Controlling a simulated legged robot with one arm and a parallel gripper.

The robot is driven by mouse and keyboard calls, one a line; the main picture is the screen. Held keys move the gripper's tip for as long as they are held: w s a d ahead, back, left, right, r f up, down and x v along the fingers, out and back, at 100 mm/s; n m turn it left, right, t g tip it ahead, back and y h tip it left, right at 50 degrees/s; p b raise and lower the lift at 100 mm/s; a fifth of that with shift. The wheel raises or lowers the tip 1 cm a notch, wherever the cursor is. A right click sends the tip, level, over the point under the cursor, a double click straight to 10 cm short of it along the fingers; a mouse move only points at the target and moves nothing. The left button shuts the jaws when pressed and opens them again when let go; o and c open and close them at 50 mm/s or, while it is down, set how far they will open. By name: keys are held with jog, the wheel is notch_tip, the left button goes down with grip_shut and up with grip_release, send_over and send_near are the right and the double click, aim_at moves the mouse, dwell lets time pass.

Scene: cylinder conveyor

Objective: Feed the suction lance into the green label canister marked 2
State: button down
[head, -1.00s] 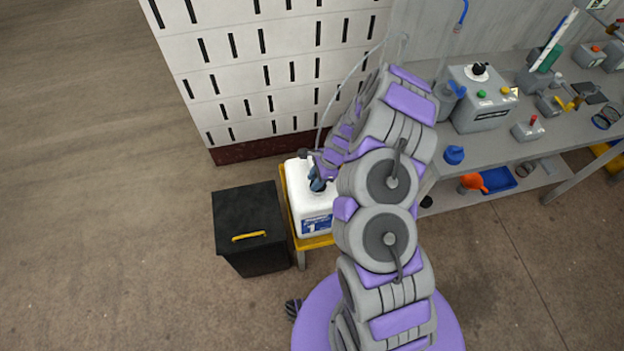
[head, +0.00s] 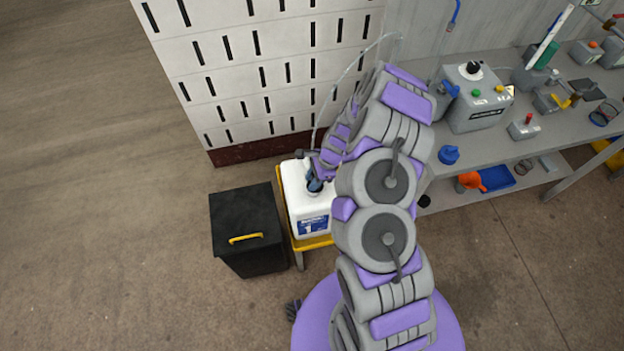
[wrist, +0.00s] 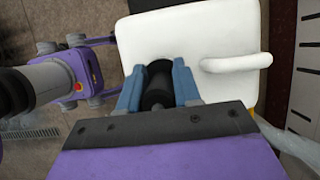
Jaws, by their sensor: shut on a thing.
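A white canister (head: 296,203) with a blue label marked 1 (head: 313,226) stands left of my arm in the head view. My gripper (wrist: 157,78) is over its top, with blue fingers shut on a black cylinder (wrist: 157,88), which looks like the head of the suction lance. The canister's white top (wrist: 190,45) and handle (wrist: 236,62) lie beneath in the wrist view. The lance's shaft is hidden, so I cannot tell whether it is inside the neck. A pale hose (head: 328,98) arcs from the wall to my gripper. No green-label canister marked 2 shows.
The canister stands on a yellow stand (head: 316,242). A black bin (head: 244,222) with a yellow handle is just left of it. A white slotted wall (head: 250,75) rises behind. A grey bench (head: 520,155) with a pump unit (head: 475,97) is at right. The left floor is open.

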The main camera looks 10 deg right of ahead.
jog(key=shift+a+r+p, duration=0.3)
jog(key=shift+r+p, duration=0.35)
jog(key=shift+r, duration=0.2)
jog(key=shift+a+r+p, duration=0.25)
jog(key=shift+r+p, duration=0.4)
jog(key=shift+r, duration=0.2)
jog(key=shift+d+r+p, duration=0.15)
jog(key=shift+r+p, duration=0.35)
jog(key=shift+r, duration=0.1)
jog(key=shift+d+r, duration=0.25)
jog(key=shift+a+r+p, duration=0.1)
jog(key=shift+r+p, duration=2.3)
jog(key=shift+r, duration=0.2)
notch_tip(320, 180, up, 4)
jog(key=p, duration=0.3)
jog(key=shift+r, duration=0.2)
jog(key=shift+a+p, duration=0.2)
jog(key=shift+p, duration=0.35)
